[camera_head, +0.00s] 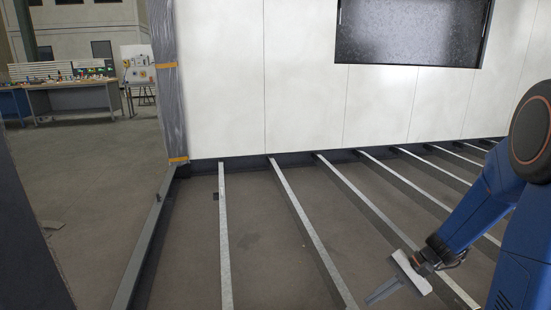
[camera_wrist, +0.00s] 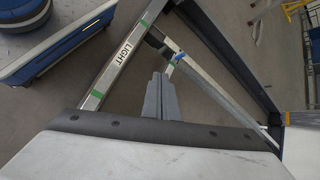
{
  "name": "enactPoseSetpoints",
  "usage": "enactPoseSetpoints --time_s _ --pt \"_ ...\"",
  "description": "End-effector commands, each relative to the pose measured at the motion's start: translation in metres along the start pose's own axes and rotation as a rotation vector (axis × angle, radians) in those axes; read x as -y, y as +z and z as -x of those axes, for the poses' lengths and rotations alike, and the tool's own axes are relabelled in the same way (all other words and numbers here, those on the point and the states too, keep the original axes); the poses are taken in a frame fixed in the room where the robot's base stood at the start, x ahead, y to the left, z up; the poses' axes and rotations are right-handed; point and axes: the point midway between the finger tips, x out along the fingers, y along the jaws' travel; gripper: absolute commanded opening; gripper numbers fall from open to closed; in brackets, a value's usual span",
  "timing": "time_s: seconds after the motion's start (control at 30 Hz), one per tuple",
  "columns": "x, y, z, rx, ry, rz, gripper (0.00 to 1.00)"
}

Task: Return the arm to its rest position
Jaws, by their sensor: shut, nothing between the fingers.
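My gripper (camera_head: 384,291) is at the lower right in the head view, at the end of my blue arm, pointing down and to the left. It hangs over the floor frame between the metal joists. In the wrist view my gripper (camera_wrist: 161,84) has its two grey fingers together, with nothing between them. I cannot tell from the picture whether the fingers touch anything.
Several parallel metal joists (camera_head: 297,222) cross the floor frame. A white wall panel (camera_head: 300,90) with a dark window (camera_head: 410,30) stands behind. A wrapped post (camera_head: 168,80) is at its left. A workbench (camera_head: 72,98) stands far left, with open floor before it.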

Motion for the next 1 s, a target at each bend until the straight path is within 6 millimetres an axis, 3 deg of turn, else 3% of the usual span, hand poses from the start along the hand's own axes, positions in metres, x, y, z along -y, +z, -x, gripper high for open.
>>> enactPoseSetpoints --time_s 0.4,1.0 --pt "-0.007 0.081 0.029 -0.162 0.196 0.297 0.00" --pt "-0.037 0.168 0.076 -0.455 0.422 0.690 0.00"
